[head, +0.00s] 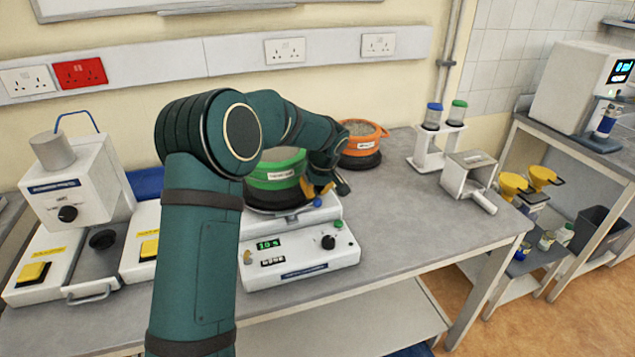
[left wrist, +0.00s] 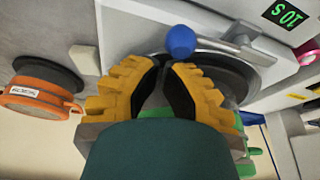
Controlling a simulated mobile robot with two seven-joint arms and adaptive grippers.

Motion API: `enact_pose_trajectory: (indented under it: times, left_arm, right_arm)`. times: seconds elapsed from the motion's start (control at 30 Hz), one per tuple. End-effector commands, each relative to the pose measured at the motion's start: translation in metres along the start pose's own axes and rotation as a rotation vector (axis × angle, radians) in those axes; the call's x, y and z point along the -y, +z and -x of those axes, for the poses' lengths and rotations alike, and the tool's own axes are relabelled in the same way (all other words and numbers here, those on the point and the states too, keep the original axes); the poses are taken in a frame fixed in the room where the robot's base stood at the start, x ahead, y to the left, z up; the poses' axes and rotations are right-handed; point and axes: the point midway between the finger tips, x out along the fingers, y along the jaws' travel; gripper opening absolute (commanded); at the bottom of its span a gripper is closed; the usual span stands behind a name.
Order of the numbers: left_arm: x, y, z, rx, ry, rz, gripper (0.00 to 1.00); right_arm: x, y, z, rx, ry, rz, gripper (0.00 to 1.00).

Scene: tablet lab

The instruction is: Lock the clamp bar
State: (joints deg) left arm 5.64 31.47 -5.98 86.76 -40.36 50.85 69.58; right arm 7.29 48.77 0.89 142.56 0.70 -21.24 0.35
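The white shaker (head: 300,265) stands on the bench with a green sieve (head: 272,178) on top, partly hidden behind my left arm. A blue ball knob (head: 317,202) sits at the shaker's front edge; it also shows in the left wrist view (left wrist: 181,42), near a grey bracket (left wrist: 240,38). I cannot tell how far the clamp bar is turned. My left gripper (head: 325,190), with yellow fingers, is at the sieve's right side. In the left wrist view its tips (left wrist: 165,65) are slightly apart and empty, just short of the knob. My right gripper is out of view.
An orange sieve (head: 362,143) stands behind and right of the shaker. A white rack (head: 436,145) with capped vials and a metal scoop-like box (head: 470,175) stand further right. White machines (head: 75,195) fill the left. The bench's right front (head: 420,220) is clear.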

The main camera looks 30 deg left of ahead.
Motion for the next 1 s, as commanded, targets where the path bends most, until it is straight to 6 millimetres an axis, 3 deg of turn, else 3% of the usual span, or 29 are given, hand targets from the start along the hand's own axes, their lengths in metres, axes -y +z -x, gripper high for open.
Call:
enact_pose_trajectory:
  times: [1.0]
  left_arm:
    - [-0.0018, 0.0071, -0.0016, -0.001, 0.031, -0.086, 0.00]
  right_arm:
    - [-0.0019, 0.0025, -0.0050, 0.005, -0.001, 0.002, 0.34]
